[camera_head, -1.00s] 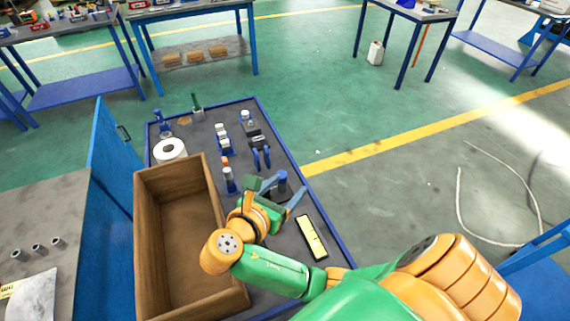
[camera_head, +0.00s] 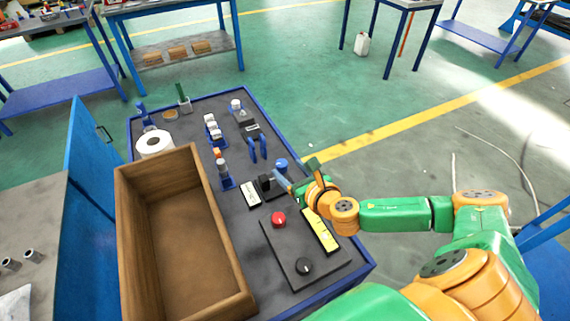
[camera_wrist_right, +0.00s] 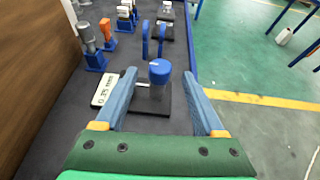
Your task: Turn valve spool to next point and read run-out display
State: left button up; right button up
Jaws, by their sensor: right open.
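A blue-capped upright part (camera_head: 281,164), possibly the valve spool, stands on a dark base on the bench; its blue cap (camera_wrist_right: 159,71) also shows in the right wrist view. Beside it lies a small white display plate (camera_head: 250,193); in the wrist view the plate (camera_wrist_right: 105,90) seems to read about 0.25 mm, though the digits are small. My right gripper (camera_head: 285,180) reaches in from the right. In the wrist view my right gripper (camera_wrist_right: 159,76) is open, its fingers left and right of the blue cap, with gaps showing. My left gripper is out of view.
A wooden crate (camera_head: 240,292) takes up the bench's left side. Blue forks (camera_head: 258,146) and several small fixtures stand behind. Open floor lies right.

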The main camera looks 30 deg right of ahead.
aim_at(283, 164)
jog(key=x, duration=0.5)
jog(key=shift+w, duration=0.15)
